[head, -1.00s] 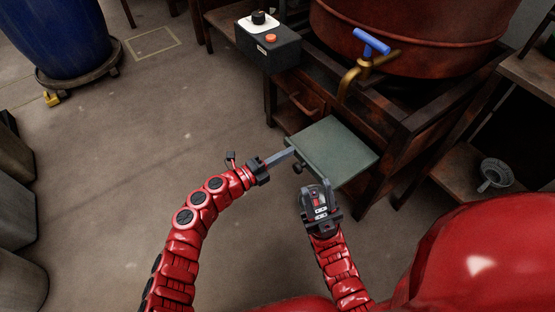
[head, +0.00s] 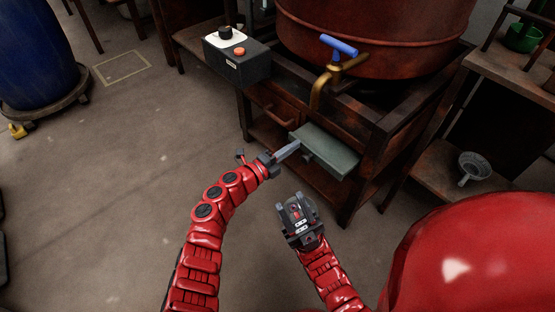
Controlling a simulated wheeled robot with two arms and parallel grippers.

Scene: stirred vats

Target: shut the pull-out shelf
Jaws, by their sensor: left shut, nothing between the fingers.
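The pull-out shelf (head: 328,150) is a grey-green slab under the brass tap of the rusty vat. It is partly out of the dark wooden stand, its front part sticking out. My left gripper (head: 296,145) is shut and empty, its fingertips at the shelf's left front edge; I cannot tell whether they touch it. My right gripper (head: 292,202) is lower, in front of the shelf and apart from it. Its fingers are seen from behind, so their opening is unclear.
The brass tap (head: 322,85) with a blue handle (head: 339,46) hangs over the shelf. A control box (head: 236,60) stands to the left, above a small drawer (head: 279,117). A grey funnel (head: 474,167) lies on the right-hand shelf.

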